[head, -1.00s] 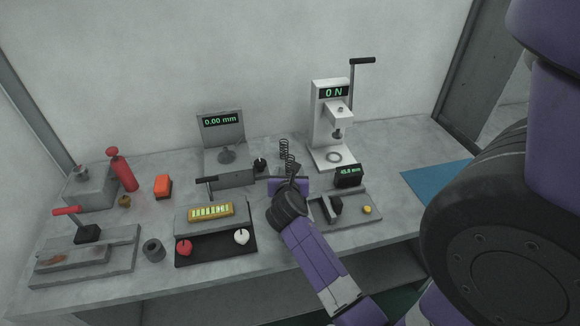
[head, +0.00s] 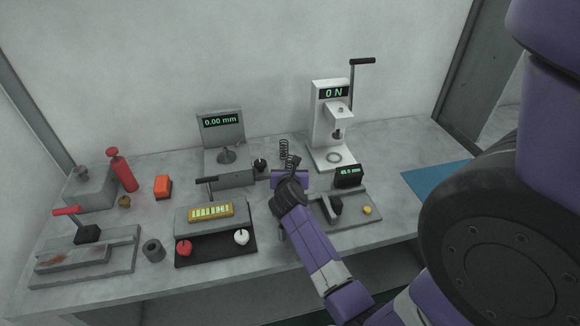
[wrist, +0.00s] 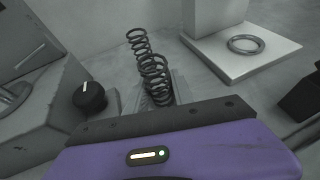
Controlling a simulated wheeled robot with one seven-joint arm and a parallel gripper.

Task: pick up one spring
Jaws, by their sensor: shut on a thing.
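Two dark coil springs show behind my gripper (head: 291,172). The far spring (head: 283,147) stands upright at the back of the bench; it also shows in the wrist view (wrist: 137,40). The nearer spring (head: 294,160) leans to the right in the head view, and its coils rise just beyond the purple gripper body in the wrist view (wrist: 154,75). My gripper is shut on this nearer spring. The fingertips and the spring's lower end are mostly hidden.
A display gauge (head: 222,135) with a black knob (head: 260,164) stands left of the springs. A white lever press (head: 331,120) stands right of them. A caliper fixture (head: 348,177) is close on my gripper's right. A blue mat (head: 437,181) lies farther right.

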